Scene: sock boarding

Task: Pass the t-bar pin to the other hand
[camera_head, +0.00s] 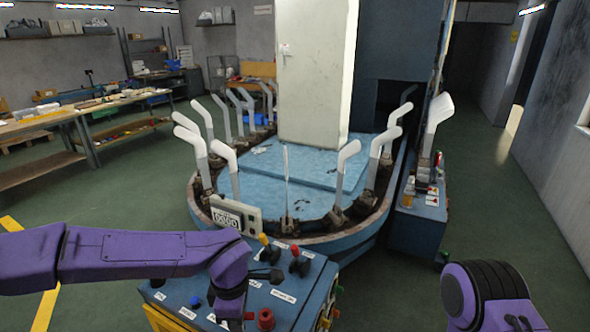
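I cannot make out the t-bar pin anywhere in the head view. My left arm comes in from the left and bends down over the control console (178,290); its wrist runs off the bottom edge, so the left gripper's fingers are out of view. My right arm shows only as a purple and black joint at the lower right corner, and its gripper is below the picture. Whether either gripper holds the pin is hidden.
The console carries levers (299,262), a red knob (265,319) and a blue knob (195,302). Behind it is a round blue machine (330,242) ringed with upright white sock forms (347,160). A workbench (75,120) stands back left. Green floor (490,200) is clear at right.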

